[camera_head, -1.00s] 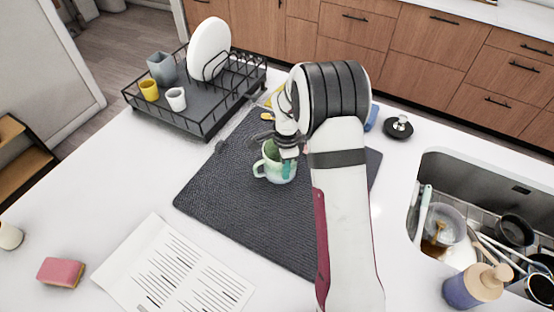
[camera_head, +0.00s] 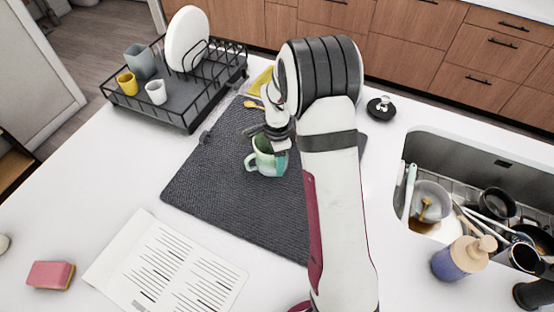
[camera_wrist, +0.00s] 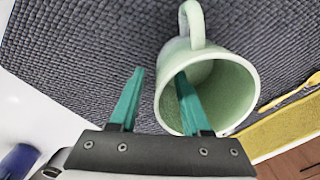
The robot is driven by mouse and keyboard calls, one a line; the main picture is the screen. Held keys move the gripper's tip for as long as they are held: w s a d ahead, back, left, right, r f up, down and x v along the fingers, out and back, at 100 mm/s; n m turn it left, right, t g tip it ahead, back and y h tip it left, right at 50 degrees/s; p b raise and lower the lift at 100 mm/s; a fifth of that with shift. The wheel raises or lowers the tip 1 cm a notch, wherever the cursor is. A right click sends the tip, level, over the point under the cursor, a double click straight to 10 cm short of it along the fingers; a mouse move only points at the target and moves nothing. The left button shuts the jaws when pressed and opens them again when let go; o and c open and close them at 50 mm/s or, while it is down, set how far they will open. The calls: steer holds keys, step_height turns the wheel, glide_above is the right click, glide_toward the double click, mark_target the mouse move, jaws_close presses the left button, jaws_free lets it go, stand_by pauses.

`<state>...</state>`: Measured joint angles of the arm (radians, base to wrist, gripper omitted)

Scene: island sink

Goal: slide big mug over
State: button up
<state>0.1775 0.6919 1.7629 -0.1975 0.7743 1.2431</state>
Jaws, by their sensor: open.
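The light green mug (camera_head: 264,159) stands on the dark grey drying mat (camera_head: 225,185), its handle toward the left in the head view. In the wrist view the mug (camera_wrist: 240,85) shows its open mouth and its handle at the top. My gripper (camera_head: 279,140) is low at the mug's rim, its fingers partly hidden by my arm. In the wrist view my gripper (camera_wrist: 160,75) is open: one teal finger reaches into the mug's mouth, the other is outside, with the mug's wall between them.
A black dish rack (camera_head: 185,112) with a white plate and several cups stands at the back left. Paper (camera_head: 165,265) and a pink sponge (camera_head: 50,274) lie in front. The mat's left part is bare.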

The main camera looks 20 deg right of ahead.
step_height(320, 180, up, 16)
steer(key=shift+s, duration=0.15)
stand_by(0.3)
steer(key=shift+f, duration=0.1)
steer(key=s+a+n, duration=0.3)
steer(key=s+n, duration=0.1)
steer(key=s, duration=0.5)
steer(key=s+a+n+y, duration=0.1)
steer(key=s+a+n, duration=0.3)
steer(key=s, duration=0.5)
steer(key=s+a+r+n, duration=0.1)
steer(key=s+a+n, duration=0.3)
steer(key=s, duration=0.6)
steer(key=shift+n+y, duration=0.4)
steer(key=shift+n, duration=0.2)
